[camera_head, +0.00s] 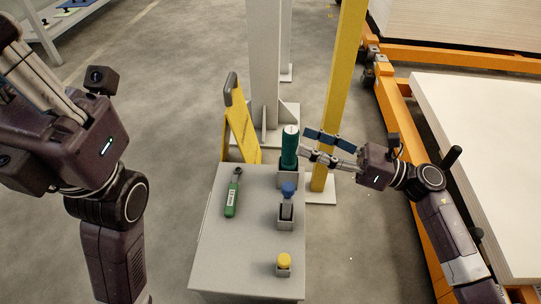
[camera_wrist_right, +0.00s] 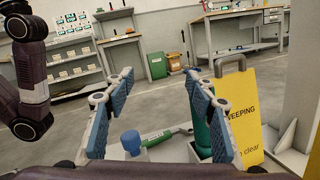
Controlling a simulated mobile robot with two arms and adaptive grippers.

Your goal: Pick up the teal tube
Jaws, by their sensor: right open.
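The teal tube (camera_head: 289,150) stands upright in a small grey holder at the back right of the grey table (camera_head: 240,265). My right gripper (camera_head: 308,144) is open and empty, with its fingertips just right of the tube's upper part. In the right wrist view, the teal tube (camera_wrist_right: 201,118) shows beside the inner side of the right-hand finger, partly covered by it. I cannot tell whether they touch. My left wrist (camera_head: 72,150) is at the left of the head view, away from the table; its fingertips do not show clearly.
A blue-capped item (camera_head: 288,190) and a yellow-capped item (camera_head: 284,261) stand in holders in front of the tube. A green-handled tool (camera_head: 233,195) lies on the table's left. A yellow sign (camera_head: 240,125) and yellow post (camera_head: 343,80) stand behind. The table's front left is clear.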

